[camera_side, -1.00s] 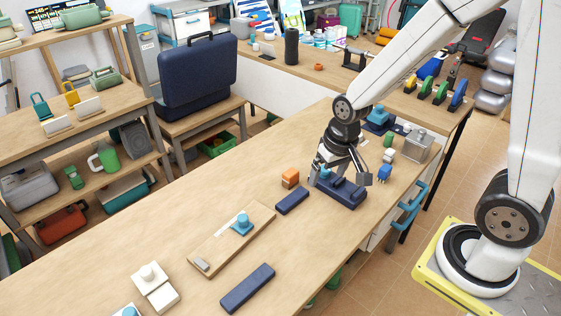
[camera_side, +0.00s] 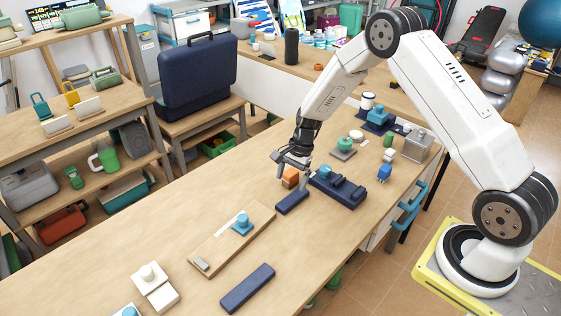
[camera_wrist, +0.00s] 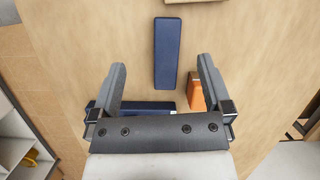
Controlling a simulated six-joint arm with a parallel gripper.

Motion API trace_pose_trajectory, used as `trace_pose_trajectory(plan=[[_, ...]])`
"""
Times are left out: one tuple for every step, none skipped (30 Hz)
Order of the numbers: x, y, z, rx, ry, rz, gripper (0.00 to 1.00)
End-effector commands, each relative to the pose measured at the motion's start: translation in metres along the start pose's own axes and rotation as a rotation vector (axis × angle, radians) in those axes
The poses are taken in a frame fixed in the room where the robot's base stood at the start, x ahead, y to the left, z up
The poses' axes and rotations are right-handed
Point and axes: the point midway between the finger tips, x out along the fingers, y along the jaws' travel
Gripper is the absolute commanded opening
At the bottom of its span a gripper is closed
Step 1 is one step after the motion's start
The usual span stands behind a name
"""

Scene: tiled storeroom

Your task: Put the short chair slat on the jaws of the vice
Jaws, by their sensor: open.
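The short chair slat (camera_side: 292,201) is a dark blue bar lying flat on the wooden bench, left of the vice. The vice (camera_side: 340,188) is dark blue and low, with raised jaws on top; nothing lies on them. My gripper (camera_side: 291,166) is open and empty above the bench, near the slat's far end and the orange block. In the wrist view the slat (camera_wrist: 167,55) runs lengthwise between and beyond the fingers of my open gripper (camera_wrist: 162,72). A blue edge, probably the vice (camera_wrist: 155,104), shows there, mostly hidden by the gripper body.
An orange block (camera_side: 290,177) stands beside the slat, and shows by the right finger in the wrist view (camera_wrist: 195,93). A longer blue bar (camera_side: 248,288) lies nearer the front. A wooden board (camera_side: 222,248) with a blue-topped piece lies to the left. Bench around the slat's near end is clear.

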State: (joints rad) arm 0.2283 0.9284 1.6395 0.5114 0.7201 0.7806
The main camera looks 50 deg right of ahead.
Motion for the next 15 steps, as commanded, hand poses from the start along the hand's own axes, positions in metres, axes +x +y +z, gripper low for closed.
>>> trace_pose_trajectory(plan=[[0.007, -0.002, -0.005, 0.041, -0.016, 0.001, 1.00], [0.010, -0.004, -0.007, 0.061, -0.023, -0.001, 1.00], [0.013, -0.005, -0.010, 0.087, -0.032, -0.001, 1.00], [0.015, -0.007, -0.011, 0.102, -0.037, -0.003, 1.00], [0.017, -0.007, -0.013, 0.116, -0.042, -0.003, 1.00], [0.019, -0.008, -0.014, 0.130, -0.048, -0.003, 1.00], [0.020, -0.009, -0.015, 0.138, -0.051, -0.004, 1.00], [0.020, -0.009, -0.015, 0.144, -0.053, -0.004, 1.00], [0.021, -0.010, -0.016, 0.149, -0.055, -0.004, 1.00], [0.021, -0.010, -0.016, 0.151, -0.056, -0.004, 1.00], [0.022, -0.010, -0.016, 0.152, -0.056, -0.004, 1.00], [0.022, -0.010, -0.016, 0.153, -0.057, -0.004, 1.00], [0.022, -0.010, -0.016, 0.153, -0.056, -0.004, 1.00], [0.022, -0.010, -0.016, 0.152, -0.056, -0.004, 1.00], [0.024, -0.010, -0.016, 0.152, -0.056, -0.003, 1.00]])
